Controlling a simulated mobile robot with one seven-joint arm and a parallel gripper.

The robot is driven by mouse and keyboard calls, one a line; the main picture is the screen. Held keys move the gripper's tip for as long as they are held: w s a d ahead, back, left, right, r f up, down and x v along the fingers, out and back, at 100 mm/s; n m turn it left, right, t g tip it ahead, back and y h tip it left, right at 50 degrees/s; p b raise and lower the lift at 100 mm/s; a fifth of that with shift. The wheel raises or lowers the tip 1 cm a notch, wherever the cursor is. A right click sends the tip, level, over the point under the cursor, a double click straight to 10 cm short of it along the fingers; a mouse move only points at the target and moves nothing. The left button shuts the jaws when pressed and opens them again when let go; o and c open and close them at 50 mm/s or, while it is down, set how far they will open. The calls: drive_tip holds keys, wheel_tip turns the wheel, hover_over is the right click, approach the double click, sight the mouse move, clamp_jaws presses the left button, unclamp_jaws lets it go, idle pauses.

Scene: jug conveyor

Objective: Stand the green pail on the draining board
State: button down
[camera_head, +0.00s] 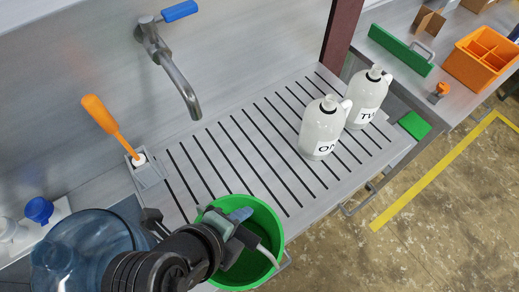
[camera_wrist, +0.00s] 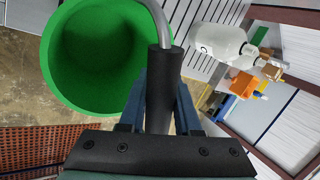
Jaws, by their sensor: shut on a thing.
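The green pail (camera_head: 266,212) is at the bottom middle of the head view, over the near left part of the slotted draining board (camera_head: 310,205). My gripper (camera_head: 238,228) is above the pail's mouth. In the wrist view my gripper (camera_wrist: 160,95) is shut on the dark grip of the pail's wire handle. The pail (camera_wrist: 95,60) shows at upper left there, its mouth towards the camera and its inside empty. Floor shows beside it. The pail's base is hidden, so I cannot tell whether it touches the board.
Two white jugs, one (camera_head: 322,128) nearer and one (camera_head: 367,98) farther, stand on the board's right part. A tap (camera_head: 180,80) reaches over the back. An orange-handled brush (camera_head: 110,125) stands at left, beyond a blue bottle (camera_head: 80,248). The board's middle is clear.

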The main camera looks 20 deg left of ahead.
drive_tip(key=w+a+p, duration=0.2)
drive_tip(key=w, duration=0.7)
drive_tip(key=w+a+p, duration=0.1)
drive_tip(key=w+a, duration=0.1)
drive_tip(key=w, duration=0.6)
wheel_tip(320, 180, down, 7)
drive_tip(key=p, duration=0.4)
drive_tip(key=shift+w, duration=0.45)
drive_tip(key=shift+f, duration=0.1)
drive_tip(key=c, duration=0.6)
unclamp_jaws()
